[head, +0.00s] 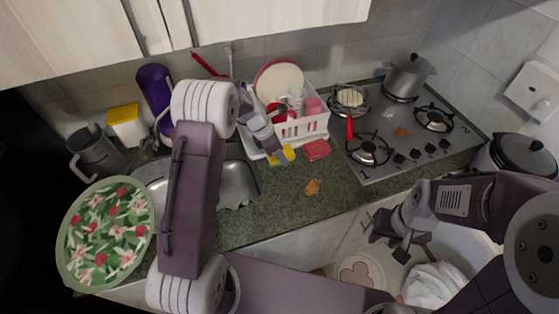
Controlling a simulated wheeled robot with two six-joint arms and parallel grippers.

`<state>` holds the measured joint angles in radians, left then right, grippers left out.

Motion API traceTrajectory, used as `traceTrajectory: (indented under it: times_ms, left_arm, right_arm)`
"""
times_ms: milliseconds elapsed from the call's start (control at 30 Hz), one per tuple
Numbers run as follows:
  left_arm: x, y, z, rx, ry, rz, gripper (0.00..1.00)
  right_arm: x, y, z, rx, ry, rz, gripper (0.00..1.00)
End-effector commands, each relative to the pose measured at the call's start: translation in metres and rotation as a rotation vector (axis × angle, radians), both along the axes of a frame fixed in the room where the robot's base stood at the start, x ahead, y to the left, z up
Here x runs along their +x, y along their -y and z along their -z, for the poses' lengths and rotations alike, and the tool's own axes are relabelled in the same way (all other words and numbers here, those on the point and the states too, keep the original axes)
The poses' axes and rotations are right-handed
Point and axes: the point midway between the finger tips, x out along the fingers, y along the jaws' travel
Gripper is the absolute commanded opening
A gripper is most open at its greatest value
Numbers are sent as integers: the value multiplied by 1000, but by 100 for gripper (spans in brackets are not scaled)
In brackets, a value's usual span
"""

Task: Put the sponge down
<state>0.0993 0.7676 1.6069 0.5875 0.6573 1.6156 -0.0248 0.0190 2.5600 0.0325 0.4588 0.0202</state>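A yellow sponge (289,152) shows at the counter's back edge, in front of the white dish rack. My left gripper (279,156) points down over it, and yellow shows on both sides of its fingers; it looks shut on the sponge. Whether the sponge touches the counter is hard to tell. A pink-red sponge or cloth (316,150) lies just to its right. My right gripper (391,243) hangs low in front of the counter, empty, with its dark fingers apart.
The dish rack (301,129) holds plates and cups. An orange-brown stain (312,187) marks the counter (335,184); another (401,133) is on the stove (385,155). A red-handled pan (349,101) and pot (409,76) stand there. The sink (240,178) is partly behind my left arm.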

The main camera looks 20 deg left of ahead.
Motion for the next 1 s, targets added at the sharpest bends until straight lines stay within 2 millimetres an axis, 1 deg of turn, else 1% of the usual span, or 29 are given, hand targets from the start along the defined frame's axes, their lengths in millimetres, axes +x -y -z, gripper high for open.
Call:
traceTrajectory:
  times_ms: [167,267,333,400,633,800,833,1000]
  left_arm:
    - [-1,-2,4,1,-1,1,21]
    - [-2,-2,17,-1,-5,0,21]
    - [-2,-2,31,-1,-6,0,21]
    - [-2,-2,41,0,-4,0,21]
    - [-1,-1,42,0,0,1,21]
    - [-1,-1,47,-1,-1,0,21]
    - [-1,-2,46,0,0,1,62]
    - [-2,-1,47,-1,-3,1,63]
  right_arm:
    - [0,0,0,0,0,0,36]
    - [0,0,0,0,0,0,36]
    - [0,0,0,0,0,0,36]
    - [0,0,0,0,0,0,36]
    - [0,0,0,0,0,0,36]
    - [0,0,3,0,0,0,36]
    - [0,0,2,0,0,0,36]
    - [0,0,2,0,0,0,36]
